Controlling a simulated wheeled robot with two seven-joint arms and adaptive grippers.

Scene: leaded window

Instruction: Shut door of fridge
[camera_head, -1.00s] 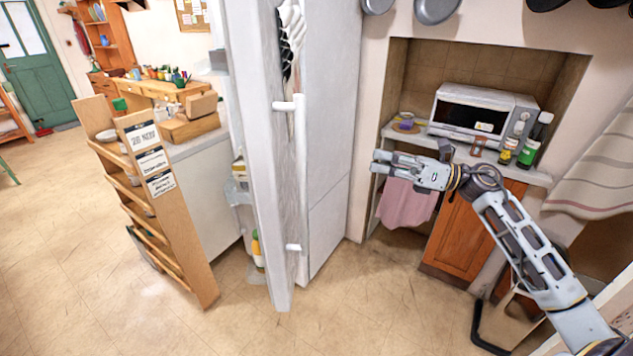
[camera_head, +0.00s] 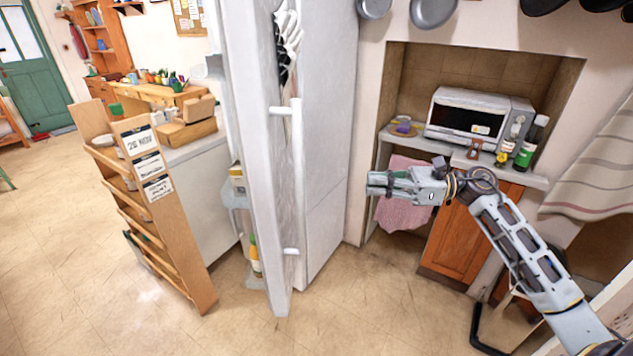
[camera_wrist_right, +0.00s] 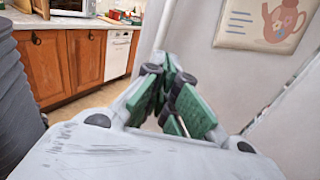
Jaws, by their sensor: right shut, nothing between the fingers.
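The fridge door (camera_head: 258,200) stands open in the head view, seen nearly edge-on, swung out from the pale fridge body (camera_head: 330,150). A white vertical handle (camera_head: 297,190) runs along its right-hand face, and door shelves with a yellow-labelled bottle (camera_head: 254,258) show on its left side. My right gripper (camera_head: 374,184) is shut and empty, to the right of the door and fridge, apart from the handle. In the right wrist view the green-padded fingers (camera_wrist_right: 178,100) are together with nothing between them. My left gripper is not in view.
A wooden rack (camera_head: 150,205) with labels stands left of the door. A microwave (camera_head: 470,118), bottles and a pink cloth (camera_head: 403,205) are in the alcove behind my right arm. The floor (camera_head: 350,310) in front is clear.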

